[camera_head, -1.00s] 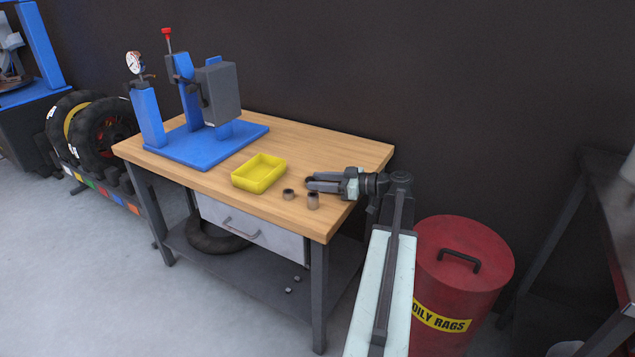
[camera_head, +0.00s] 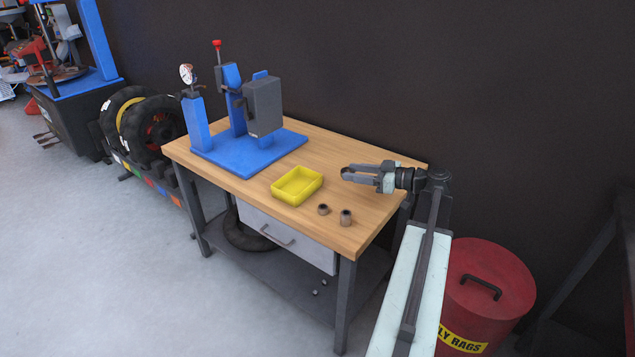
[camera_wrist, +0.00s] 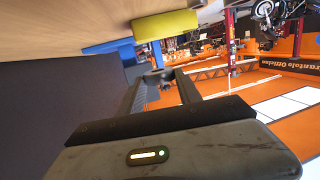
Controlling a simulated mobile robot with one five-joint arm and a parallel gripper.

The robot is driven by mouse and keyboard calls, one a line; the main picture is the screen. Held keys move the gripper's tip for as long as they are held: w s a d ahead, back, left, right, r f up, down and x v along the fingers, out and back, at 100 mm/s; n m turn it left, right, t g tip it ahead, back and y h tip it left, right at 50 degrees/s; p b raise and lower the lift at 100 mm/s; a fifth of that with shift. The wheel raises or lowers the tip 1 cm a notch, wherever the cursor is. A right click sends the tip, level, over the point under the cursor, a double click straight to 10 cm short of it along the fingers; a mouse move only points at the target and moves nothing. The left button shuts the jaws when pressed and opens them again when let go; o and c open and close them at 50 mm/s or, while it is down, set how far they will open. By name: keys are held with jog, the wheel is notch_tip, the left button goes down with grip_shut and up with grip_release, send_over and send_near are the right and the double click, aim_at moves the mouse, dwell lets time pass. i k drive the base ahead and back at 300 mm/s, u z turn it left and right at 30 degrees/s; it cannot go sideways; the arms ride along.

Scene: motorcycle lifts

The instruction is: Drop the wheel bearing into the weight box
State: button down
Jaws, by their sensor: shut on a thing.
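The yellow weight box (camera_head: 283,198) is an open tray on the wooden bench; it also shows in the wrist view (camera_wrist: 166,26). My gripper (camera_head: 347,173) reaches in from the right, above the bench and to the right of the box, apart from it. In the wrist view my gripper (camera_wrist: 160,78) is shut on a small dark ring-shaped part at its fingertips, apparently the wheel bearing (camera_wrist: 157,73). The fingers partly hide it, and it is hard to make out in the head view.
Two small metal cylinders, a short one (camera_head: 323,209) and a taller one (camera_head: 346,217), stand on the bench (camera_head: 395,172) in front of my gripper. A blue press (camera_head: 262,105) stands behind the box. A red rag bin (camera_head: 490,265) is at right.

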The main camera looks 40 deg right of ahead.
aim_at(303, 189)
jog(key=z, duration=0.05)
jog(key=k, duration=0.65)
jog(key=u, duration=0.5)
jog(key=i, duration=1.2)
jog(key=z, duration=0.45)
